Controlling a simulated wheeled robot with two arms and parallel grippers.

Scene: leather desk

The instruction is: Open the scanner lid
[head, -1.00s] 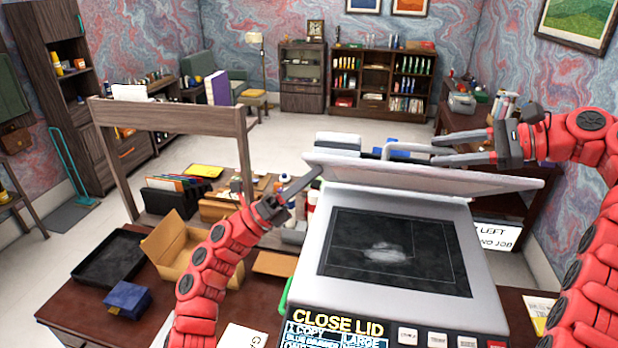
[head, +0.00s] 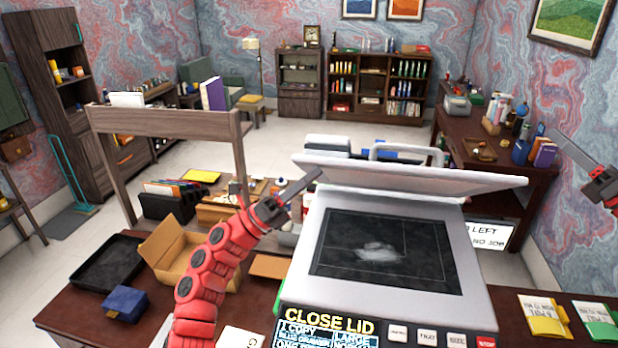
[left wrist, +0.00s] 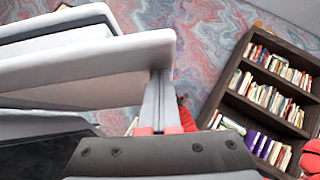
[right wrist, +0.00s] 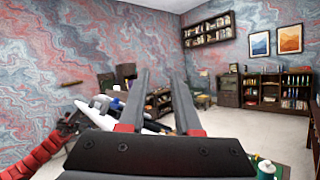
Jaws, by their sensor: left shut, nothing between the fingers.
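The scanner (head: 445,265) stands on the desk with its grey lid (head: 410,178) raised and tilted back. The dark glass (head: 410,243) is uncovered, with a pale smudge-like shape on it. The lid's handle (head: 410,150) shows above its edge. The scanner screen (head: 325,325) reads "CLOSE LID". My left gripper (head: 312,175) is shut and empty at the lid's left side. In the left wrist view its fingers (left wrist: 160,90) overlap the lid's corner (left wrist: 100,68); contact is unclear. My right gripper (head: 556,135) is clear of the lid at the right; its fingers (right wrist: 162,98) are apart and empty.
A cardboard box (head: 170,250), a black tray (head: 108,262) and a small blue box (head: 126,302) lie left of the scanner. Yellow (head: 543,318) and green (head: 598,322) packets lie at the front right. A wooden shelf (head: 165,120) rises behind the left side.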

